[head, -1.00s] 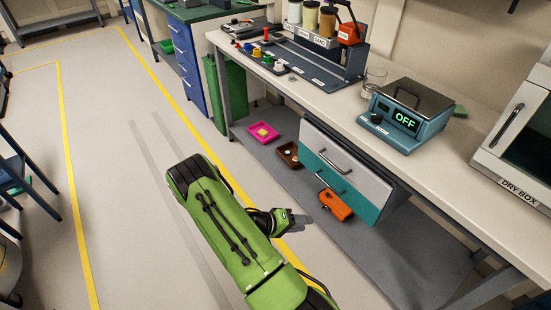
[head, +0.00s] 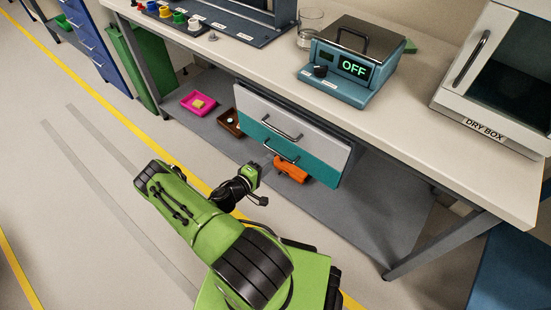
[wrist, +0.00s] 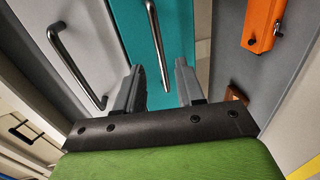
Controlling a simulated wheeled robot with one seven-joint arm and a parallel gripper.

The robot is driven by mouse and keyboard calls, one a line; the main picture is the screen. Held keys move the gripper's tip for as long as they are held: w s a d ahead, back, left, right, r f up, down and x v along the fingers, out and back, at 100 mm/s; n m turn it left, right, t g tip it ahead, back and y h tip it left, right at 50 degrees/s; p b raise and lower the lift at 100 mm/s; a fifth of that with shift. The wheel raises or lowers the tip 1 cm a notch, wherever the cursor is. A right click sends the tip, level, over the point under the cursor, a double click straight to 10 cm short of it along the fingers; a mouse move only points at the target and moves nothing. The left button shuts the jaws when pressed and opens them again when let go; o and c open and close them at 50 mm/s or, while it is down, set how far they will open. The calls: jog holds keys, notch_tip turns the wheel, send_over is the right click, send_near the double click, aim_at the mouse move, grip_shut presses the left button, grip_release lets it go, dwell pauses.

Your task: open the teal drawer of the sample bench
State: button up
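The teal drawer (head: 289,152) is the lower drawer under the sample bench (head: 402,125). Its front looks flush with the grey drawer above, so it appears shut. Its metal bar handle (head: 281,151) also shows in the wrist view (wrist: 158,45). My gripper (wrist: 160,75) is open, with its two grey fingers pointing at the teal front. In the wrist view the handle runs between the fingers, but I cannot tell whether the fingertips reach around it. In the head view my gripper is just in front of and below the handle, its fingertips hard to make out.
The grey drawer (head: 288,112) has its own handle. An orange object (head: 291,169), a pink tray (head: 198,103) and a brown tray (head: 229,122) are on the lower shelf. A bench leg (head: 440,245) stands to the right. The floor at left is clear.

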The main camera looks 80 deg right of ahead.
jog(key=b+x, duration=0.1)
jog(key=x, duration=0.4)
jog(key=shift+s+d+f, duration=0.1)
jog(key=shift+s+d, duration=0.05)
jog(key=shift+d, duration=0.2)
grip_shut()
